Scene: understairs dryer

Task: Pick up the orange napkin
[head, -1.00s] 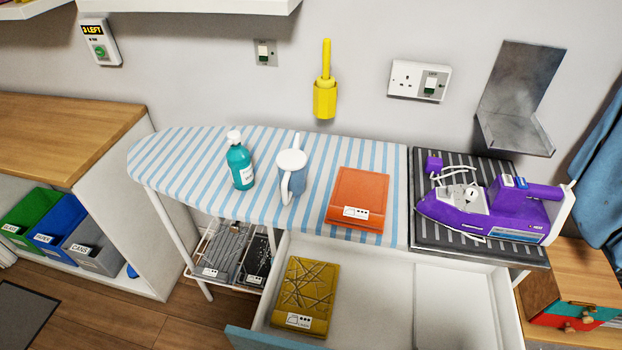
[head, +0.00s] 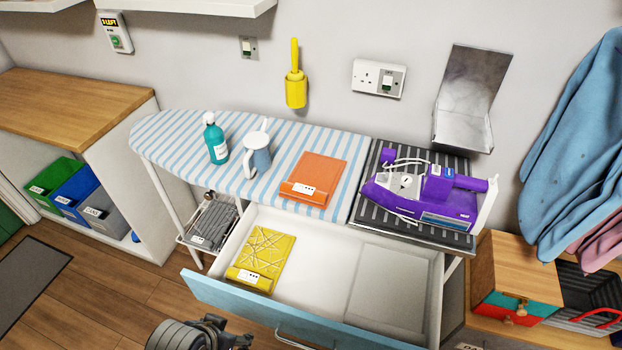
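The orange napkin (head: 316,172) lies folded flat on the blue-and-white striped ironing board (head: 190,143), near its front edge, with a white label on its near side. What looks like my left gripper (head: 212,334) shows partly at the bottom edge, in front of the drawer and well away from the napkin. Its fingers are not clear enough to tell open from shut. My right gripper is not in view.
A drawer with a blue front (head: 270,316) stands open below the board, holding a yellow napkin (head: 262,256). A teal bottle (head: 217,145) stands left of the mug. A purple iron (head: 425,196) sits right of the napkin. A yellow holder (head: 296,90) hangs above.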

